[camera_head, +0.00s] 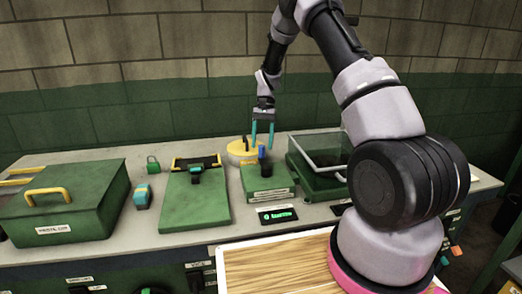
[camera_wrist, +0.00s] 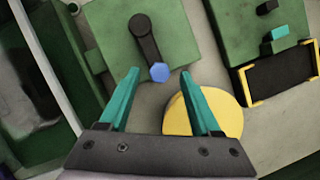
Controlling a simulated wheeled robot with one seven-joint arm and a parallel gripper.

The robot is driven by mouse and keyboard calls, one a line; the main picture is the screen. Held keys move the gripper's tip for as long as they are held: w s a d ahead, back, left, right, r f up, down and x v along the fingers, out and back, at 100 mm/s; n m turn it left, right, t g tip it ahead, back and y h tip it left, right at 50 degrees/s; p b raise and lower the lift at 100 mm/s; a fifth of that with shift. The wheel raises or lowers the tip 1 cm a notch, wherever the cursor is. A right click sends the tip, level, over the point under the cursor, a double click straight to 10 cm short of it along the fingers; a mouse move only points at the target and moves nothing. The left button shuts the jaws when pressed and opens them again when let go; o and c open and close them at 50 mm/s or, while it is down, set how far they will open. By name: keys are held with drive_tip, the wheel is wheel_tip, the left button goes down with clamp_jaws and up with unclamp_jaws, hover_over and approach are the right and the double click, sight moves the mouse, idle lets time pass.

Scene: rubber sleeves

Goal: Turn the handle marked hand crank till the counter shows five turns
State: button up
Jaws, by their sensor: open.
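The hand crank is a dark arm (camera_wrist: 145,38) with a blue knob (camera_wrist: 159,72) on a green box (camera_head: 268,184); the knob (camera_head: 262,153) also shows in the head view. My gripper (camera_head: 262,143) is open and points down over the crank. In the wrist view, the knob appears between the tips of its two teal fingers (camera_wrist: 160,74). The fingertips look level with or just above the knob; I cannot tell if they touch it. A counter with a lit green display (camera_head: 277,215) lies in front of the box; its digits are too small to read.
A yellow round object (camera_head: 240,150) sits close behind the crank box. A green board with a dark handle (camera_head: 195,195) is to the left, and a clear-sided green case (camera_head: 320,180) to the right. A green box with a yellow handle (camera_head: 65,215) stands far left.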

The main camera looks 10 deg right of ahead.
sight(262, 149)
drive_tip(key=shift+x, duration=1.65)
drive_tip(key=shift+r, duration=0.1)
drive_tip(key=shift+c, duration=0.2)
clamp_jaws()
